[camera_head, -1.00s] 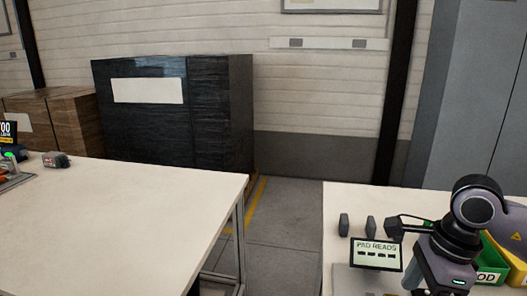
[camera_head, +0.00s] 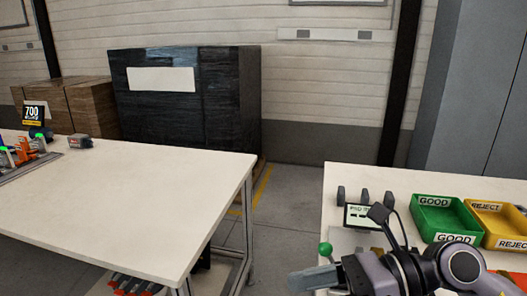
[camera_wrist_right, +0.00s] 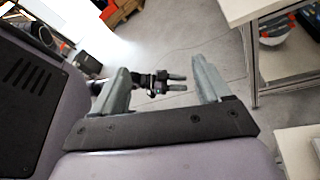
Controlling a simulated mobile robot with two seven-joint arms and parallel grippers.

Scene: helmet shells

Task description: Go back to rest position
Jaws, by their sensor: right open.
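My right gripper (camera_head: 318,278) is at the bottom of the head view, pointing left, low at the near side of the right table (camera_head: 345,178). In the right wrist view its two fingers (camera_wrist_right: 163,82) stand apart with nothing between them. Beyond them, over the floor, a small dark two-fingered gripper shows, which looks like my left gripper (camera_wrist_right: 172,83); it is too small to tell its jaw state. No left arm shows in the head view.
The right table holds a green GOOD bin (camera_head: 445,210), a yellow REJECT bin (camera_head: 497,220), a small display (camera_head: 357,218) and a green ball-topped knob (camera_head: 325,249). The left table (camera_head: 130,190) is mostly bare. Clear floor (camera_head: 285,215) lies between the tables.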

